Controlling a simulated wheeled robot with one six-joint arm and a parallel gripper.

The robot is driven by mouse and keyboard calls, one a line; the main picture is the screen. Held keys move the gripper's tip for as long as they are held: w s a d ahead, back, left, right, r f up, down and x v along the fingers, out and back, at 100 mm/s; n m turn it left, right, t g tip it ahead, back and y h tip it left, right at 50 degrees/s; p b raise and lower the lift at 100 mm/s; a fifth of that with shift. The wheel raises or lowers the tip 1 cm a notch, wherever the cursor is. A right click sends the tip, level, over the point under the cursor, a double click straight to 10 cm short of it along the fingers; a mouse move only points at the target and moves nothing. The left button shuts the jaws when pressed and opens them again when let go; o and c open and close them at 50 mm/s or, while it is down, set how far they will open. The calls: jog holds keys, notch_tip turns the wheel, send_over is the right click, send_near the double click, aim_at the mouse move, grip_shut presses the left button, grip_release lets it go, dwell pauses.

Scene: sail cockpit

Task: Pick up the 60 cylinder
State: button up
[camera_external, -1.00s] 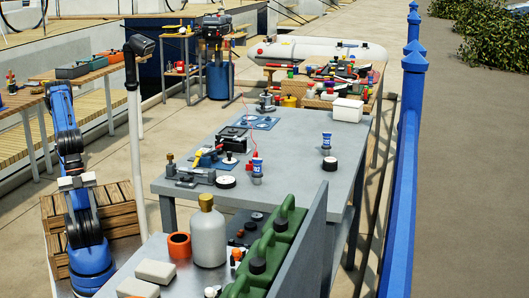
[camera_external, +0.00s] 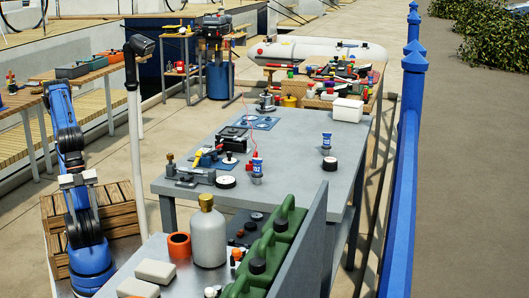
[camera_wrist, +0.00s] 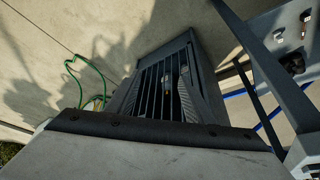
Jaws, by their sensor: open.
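Two small cylinders with blue-and-white sides stand upright on the grey workbench (camera_external: 300,150). One cylinder (camera_external: 257,167) is near the bench's front, beside a dark round disc. The other cylinder (camera_external: 326,140) stands further back and right, near a second disc. Their numbers are too small to read, so I cannot tell which is the 60. My blue arm stands at the left, apart from both cylinders. My gripper cannot be made out in the external view. The wrist view shows no cylinder and no gripper fingers that I can identify.
A grey bottle (camera_external: 208,235), an orange ring (camera_external: 179,246) and green cans (camera_external: 268,255) crowd the nearer bench. A clamp-like tool (camera_external: 190,175) lies on the workbench's left end. A blue railing (camera_external: 401,170) runs along the right. The wrist view shows a dark slatted object (camera_wrist: 165,85).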

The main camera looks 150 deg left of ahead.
jog(key=w+a+r+n+y, duration=0.1)
jog(key=w+a+r+n, duration=0.1)
jog(key=w+a+r, duration=0.6)
jog(key=w+a+r+n+y, duration=0.1)
jog(key=w+a+r+n, duration=0.1)
jog(key=w+a+r, duration=0.55)
jog(key=w+a+r+n+g, duration=0.15)
jog(key=a+r, duration=0.35)
jog(key=a, duration=0.5)
jog(key=w+a+r+n+y, duration=0.1)
jog(key=w+a+r+n, duration=0.1)
jog(key=w+a+r, duration=0.55)
jog(key=r+n+g+y, duration=0.1)
jog(key=n+g, duration=0.1)
jog(key=n, duration=0.5)
send_over(324, 134)
jog(key=s+d, duration=0.2)
jog(key=d, duration=0.4)
jog(key=shift+s+a+r+x, duration=0.1)
jog(key=shift+a+x, duration=0.15)
jog(key=shift+x, duration=2.65)
jog(key=shift+s+a+r+x, duration=0.1)
jog(key=shift+a+x, duration=0.15)
jog(key=shift+x, duration=2.65)
jog(key=shift+a+r+x, duration=0.1)
jog(key=shift+a+x, duration=0.1)
jog(key=shift+x, duration=2.7)
grip_shut()
